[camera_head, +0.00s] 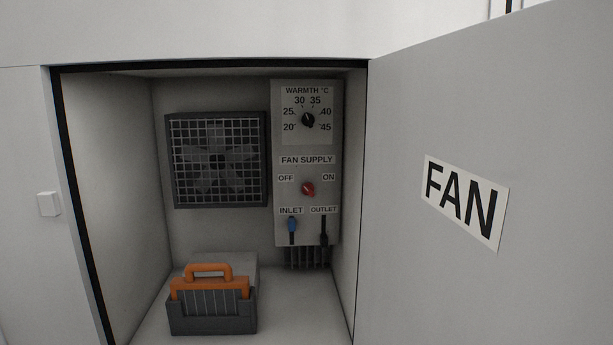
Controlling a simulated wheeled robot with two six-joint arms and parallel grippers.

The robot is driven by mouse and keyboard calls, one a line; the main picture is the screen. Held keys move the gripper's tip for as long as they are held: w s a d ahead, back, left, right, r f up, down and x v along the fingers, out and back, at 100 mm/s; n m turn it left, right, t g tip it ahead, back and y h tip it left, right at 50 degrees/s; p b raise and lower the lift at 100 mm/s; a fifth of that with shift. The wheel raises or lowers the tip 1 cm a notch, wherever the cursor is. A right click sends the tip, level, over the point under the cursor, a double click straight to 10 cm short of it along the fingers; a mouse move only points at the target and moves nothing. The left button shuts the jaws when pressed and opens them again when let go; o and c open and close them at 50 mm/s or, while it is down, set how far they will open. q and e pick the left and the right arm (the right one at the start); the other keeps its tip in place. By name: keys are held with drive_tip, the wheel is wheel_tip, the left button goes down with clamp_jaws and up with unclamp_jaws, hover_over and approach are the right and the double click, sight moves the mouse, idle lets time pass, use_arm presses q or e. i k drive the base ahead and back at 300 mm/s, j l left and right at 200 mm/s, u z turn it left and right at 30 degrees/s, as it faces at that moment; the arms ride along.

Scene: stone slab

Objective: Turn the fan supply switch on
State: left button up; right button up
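The fan supply switch (308,189) is a small red rotary knob on a grey control panel (281,225) inside an open cabinet. The OFF label (286,178) is at its upper left and the ON label (328,177) at its upper right. The knob is too small to tell surely which label it points to. The FAN SUPPLY label (307,160) is above it. A fan (218,160) behind a square wire grille is on the back wall, left of the panel. Neither of my grippers is in view.
A black warmth dial (308,120) is above the switch. An orange-handled grey box (212,318) stands on the cabinet floor. The open door (560,120) marked FAN fills the right.

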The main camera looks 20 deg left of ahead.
sight(308, 189)
drive_tip(key=j, duration=1.45)
drive_tip(key=i+z, duration=0.05)
